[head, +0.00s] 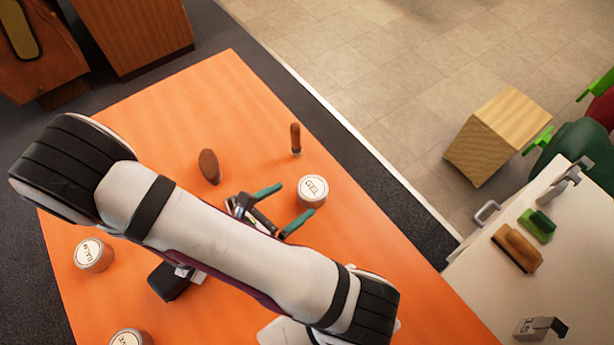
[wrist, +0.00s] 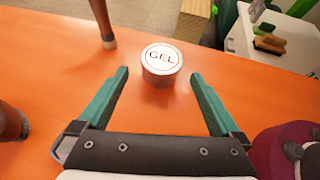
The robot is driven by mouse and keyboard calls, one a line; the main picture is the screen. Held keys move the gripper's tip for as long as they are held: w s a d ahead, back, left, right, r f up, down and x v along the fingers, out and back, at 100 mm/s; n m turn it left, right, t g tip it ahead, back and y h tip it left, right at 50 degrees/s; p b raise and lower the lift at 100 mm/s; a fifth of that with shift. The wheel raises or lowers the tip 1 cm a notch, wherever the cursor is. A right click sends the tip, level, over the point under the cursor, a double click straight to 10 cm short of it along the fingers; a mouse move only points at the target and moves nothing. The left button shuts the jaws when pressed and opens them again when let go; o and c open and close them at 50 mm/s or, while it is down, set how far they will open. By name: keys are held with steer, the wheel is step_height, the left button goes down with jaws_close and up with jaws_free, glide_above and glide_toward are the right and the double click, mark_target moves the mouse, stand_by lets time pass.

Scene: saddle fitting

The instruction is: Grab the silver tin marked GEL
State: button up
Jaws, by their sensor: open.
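The silver tin marked GEL (head: 312,191) stands upright on the orange table, its white lid facing up. In the wrist view the tin (wrist: 162,65) lies ahead of and roughly centred between the green fingertips. My gripper (head: 284,209) is open and empty, with its two green fingers spread. In the wrist view the gripper (wrist: 160,78) shows a finger on each side, with bare table between them. The fingers do not appear to touch the tin.
A wooden-handled tool (head: 296,139) stands behind the tin, and a brown oval brush (head: 209,166) is to its left. Two more lidded tins, one at the left (head: 94,254) and one at the bottom (head: 131,338), stand on the orange table (head: 215,95). A white cabinet (head: 500,285) is at right.

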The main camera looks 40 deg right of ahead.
mark_target(310, 190)
steer(key=x, duration=0.8)
steer(key=shift+s+d, duration=0.15)
steer(key=shift+d, duration=0.05)
steer(key=c, duration=1.3)
steer(key=shift+r, duration=0.1)
